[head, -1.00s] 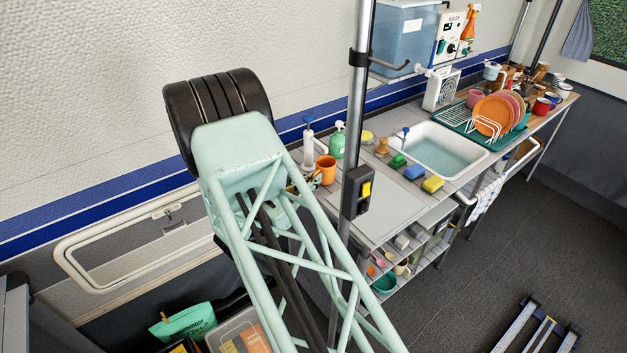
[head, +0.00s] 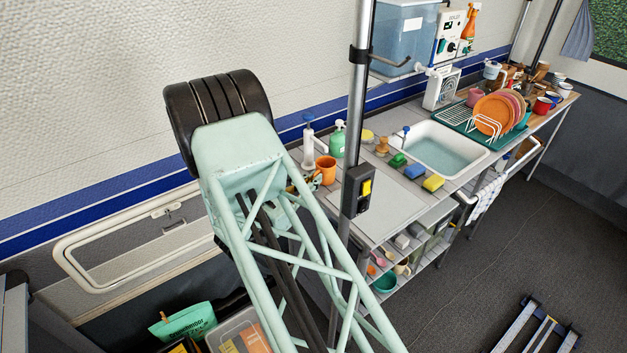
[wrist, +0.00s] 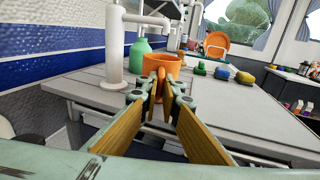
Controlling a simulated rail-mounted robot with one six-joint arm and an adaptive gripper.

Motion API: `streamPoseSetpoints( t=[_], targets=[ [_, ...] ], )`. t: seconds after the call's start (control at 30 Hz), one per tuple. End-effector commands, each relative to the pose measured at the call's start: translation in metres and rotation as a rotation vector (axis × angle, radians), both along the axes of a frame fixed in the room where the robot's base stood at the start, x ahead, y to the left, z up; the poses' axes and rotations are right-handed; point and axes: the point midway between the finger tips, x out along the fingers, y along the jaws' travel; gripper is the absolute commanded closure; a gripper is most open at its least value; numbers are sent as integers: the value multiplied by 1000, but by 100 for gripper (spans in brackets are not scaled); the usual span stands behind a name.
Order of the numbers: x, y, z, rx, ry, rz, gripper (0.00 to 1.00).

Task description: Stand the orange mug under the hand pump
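The orange mug (head: 326,169) stands upright on the grey counter, close to the white hand pump (head: 308,147) with its blue top. In the wrist view the mug (wrist: 164,66) is right of the pump's column (wrist: 115,45), below the height of its spout. I cannot tell exactly how the mug lines up with the spout's mouth. My gripper (wrist: 160,90) points at the mug, and its wood-coloured pads close in on both sides of the mug's handle. My arm mostly hides the gripper in the head view.
A green bottle (head: 338,139) stands right behind the mug. Sponges (head: 414,172) and a brush (head: 382,147) lie along the sink (head: 452,158). A vertical post (head: 357,110) with a switch box (head: 357,192) stands in front of the counter. The front counter (head: 390,208) is clear.

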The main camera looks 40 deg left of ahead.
Motion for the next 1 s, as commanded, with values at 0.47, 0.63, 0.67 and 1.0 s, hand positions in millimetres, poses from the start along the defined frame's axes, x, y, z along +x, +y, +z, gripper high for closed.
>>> streamPoseSetpoints(
  t=[0.47, 0.63, 0.67, 1.0],
  targets=[
    [0, 0, -2, 0, 0, 0, 79],
    [0, 0, -2, 0, 0, 0, 79],
    [0, 0, -2, 0, 0, 0, 79],
    [-16, -1, -1, 0, 1, 0, 79]
  ],
)
